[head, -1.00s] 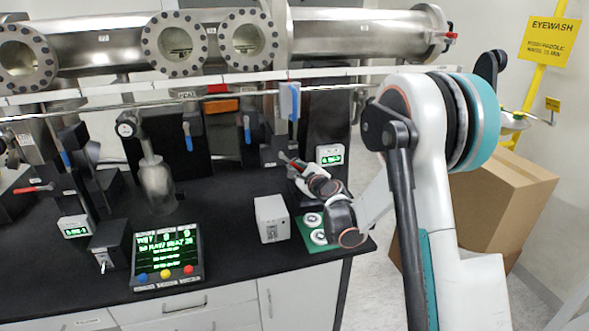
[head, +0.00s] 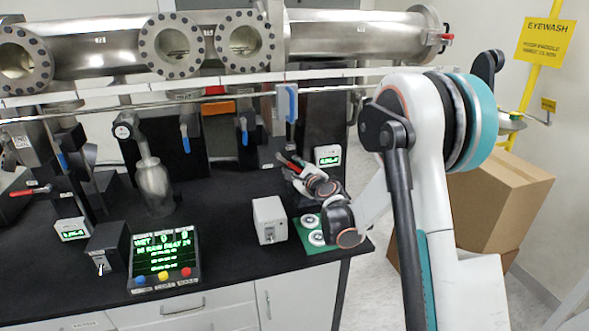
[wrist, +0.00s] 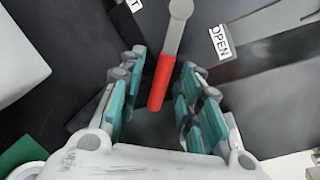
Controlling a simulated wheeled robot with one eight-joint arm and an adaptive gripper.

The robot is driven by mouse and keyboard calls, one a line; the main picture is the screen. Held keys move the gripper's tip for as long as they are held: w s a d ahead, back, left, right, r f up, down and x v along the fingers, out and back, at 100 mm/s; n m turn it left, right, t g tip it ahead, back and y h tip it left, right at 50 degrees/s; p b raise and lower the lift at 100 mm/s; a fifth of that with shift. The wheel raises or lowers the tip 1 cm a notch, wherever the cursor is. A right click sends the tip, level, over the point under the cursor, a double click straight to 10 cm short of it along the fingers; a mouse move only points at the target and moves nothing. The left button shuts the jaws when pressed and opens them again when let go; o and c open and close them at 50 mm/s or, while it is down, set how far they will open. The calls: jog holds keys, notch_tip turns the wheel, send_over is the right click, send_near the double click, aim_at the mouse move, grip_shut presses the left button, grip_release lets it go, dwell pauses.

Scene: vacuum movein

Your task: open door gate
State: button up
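A lever with a red grip (wrist: 161,82) and a grey metal shank shows in the wrist view, on a dark panel. A white "OPEN" label (wrist: 220,42) is to its right; another label (wrist: 134,4), cut off after a letter T, is at the upper left. My gripper (wrist: 163,70) is open, its teal-padded fingers on either side of the red grip, with gaps visible on both sides. In the head view my gripper (head: 290,166) is at the right end of the black bench, beside a bit of red; the lever's mounting is mostly hidden there.
A white box (head: 270,220) and a green mat (head: 318,246) with round white pieces are near my wrist. A steel tube (head: 350,35) with flanged ports runs above. A console (head: 165,262) stands at the bench front. Cardboard boxes (head: 500,205) stand right.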

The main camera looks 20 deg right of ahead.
jog(key=s+d+r, duration=0.1)
jog(key=s, duration=1)
jog(key=shift+s+d+r, duration=0.25)
jog(key=shift+s+r, duration=0.1)
